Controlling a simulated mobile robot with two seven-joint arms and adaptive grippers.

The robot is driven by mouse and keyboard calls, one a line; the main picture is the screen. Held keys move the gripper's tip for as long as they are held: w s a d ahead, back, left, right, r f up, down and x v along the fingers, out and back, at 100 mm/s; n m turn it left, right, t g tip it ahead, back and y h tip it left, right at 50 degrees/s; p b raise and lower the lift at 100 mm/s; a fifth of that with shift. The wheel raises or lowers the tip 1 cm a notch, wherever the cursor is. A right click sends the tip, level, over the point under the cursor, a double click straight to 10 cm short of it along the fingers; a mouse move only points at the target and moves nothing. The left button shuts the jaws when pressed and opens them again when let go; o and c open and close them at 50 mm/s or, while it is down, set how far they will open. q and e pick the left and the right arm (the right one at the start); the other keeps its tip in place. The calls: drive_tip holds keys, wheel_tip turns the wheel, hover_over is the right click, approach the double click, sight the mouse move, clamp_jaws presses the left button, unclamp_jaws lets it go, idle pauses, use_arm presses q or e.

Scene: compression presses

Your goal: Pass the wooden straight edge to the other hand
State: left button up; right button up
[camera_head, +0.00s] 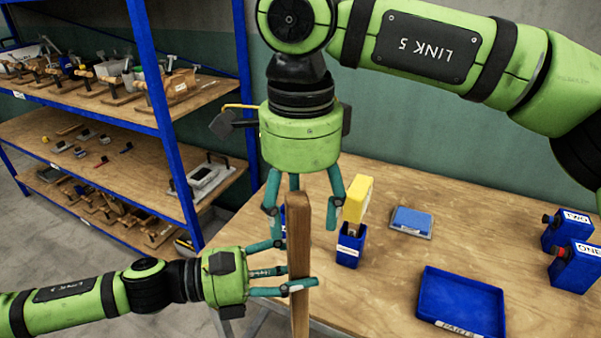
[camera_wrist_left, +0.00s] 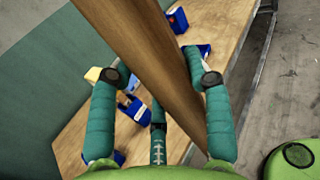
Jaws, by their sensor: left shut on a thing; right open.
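The wooden straight edge (camera_head: 298,240) stands roughly upright in the head view, a long brown bar above the table's left edge. My left gripper (camera_head: 296,266) comes in from the left and is shut on it at its lower part. In the left wrist view the straight edge (camera_wrist_left: 152,65) runs diagonally between the left gripper's fingers (camera_wrist_left: 166,78). My right gripper (camera_head: 302,212) points down from above and is open. Its fingers spread to either side of the bar's upper end, which lies below its palm. I cannot tell whether they touch it.
The wooden table (camera_head: 400,265) holds a blue holder (camera_head: 350,245) with a yellow item (camera_head: 357,196), a blue block (camera_head: 411,219) on a grey plate, a blue tray (camera_head: 459,302) and two blue boxes (camera_head: 573,267). A blue-framed shelf (camera_head: 160,130) with several tools stands left.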

sight(301, 239)
drive_tip(key=shift+f, duration=2.8)
clamp_jaws()
use_arm(q)
drive_tip(key=o, duration=1.3)
drive_tip(key=shift+o, duration=0.2)
drive_tip(key=shift+a+r, duration=0.1)
